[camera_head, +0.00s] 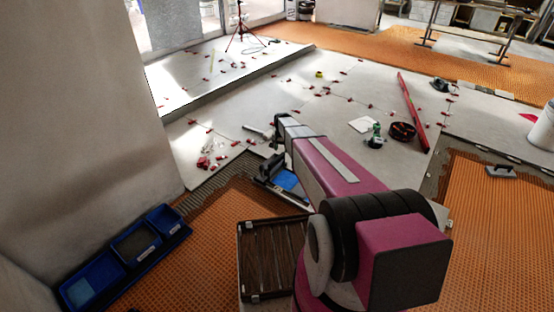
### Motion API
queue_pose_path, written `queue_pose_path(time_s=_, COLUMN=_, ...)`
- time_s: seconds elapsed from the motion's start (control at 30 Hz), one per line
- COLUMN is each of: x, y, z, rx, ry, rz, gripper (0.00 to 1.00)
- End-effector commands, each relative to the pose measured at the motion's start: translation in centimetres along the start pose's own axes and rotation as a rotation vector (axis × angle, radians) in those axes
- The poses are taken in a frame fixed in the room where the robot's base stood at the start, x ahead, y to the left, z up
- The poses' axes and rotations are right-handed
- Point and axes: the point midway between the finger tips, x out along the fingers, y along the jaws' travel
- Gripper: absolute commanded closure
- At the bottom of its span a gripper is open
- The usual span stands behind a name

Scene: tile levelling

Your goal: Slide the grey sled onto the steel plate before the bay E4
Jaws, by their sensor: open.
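My magenta arm reaches forward over the tiled floor. My gripper (268,172) seems to be the dark part low beyond the arm's far end; it is open, but its fingers are small and hard to make out. A dark grey frame with a blue patch (288,182) lies just right of it, partly behind my arm. This may be the grey sled, but I cannot be sure, nor whether the gripper touches it. I cannot clearly pick out the steel plate or a bay marked E4.
A blue tray (127,256) lies by the left wall. A dark slatted crate (243,262) stands beside my base. A grey float (499,171) rests on the orange matting at right. A red level (413,110), black ring (402,132) and white bucket (543,130) stand on or near the pale tiles.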

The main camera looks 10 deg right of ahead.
Motion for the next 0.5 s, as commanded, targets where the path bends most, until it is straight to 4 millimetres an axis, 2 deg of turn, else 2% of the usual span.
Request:
queue_pose_path(time_s=0.03, x=2.3, y=-1.9, z=-3.6, rx=0.037, ry=-0.001, rz=0.001, gripper=0.51)
queue_pose_path(time_s=0.2, x=7.6, y=-5.4, z=-10.6, rx=0.168, ry=-0.003, rz=0.002, gripper=0.51)
queue_pose_path(time_s=0.33, x=10.5, y=-7.2, z=-14.3, rx=0.243, ry=-0.002, rz=0.001, gripper=0.51)
queue_pose_path(time_s=0.5, x=12.3, y=-8.2, z=-16.3, rx=0.294, ry=-0.002, rz=0.002, gripper=0.51)
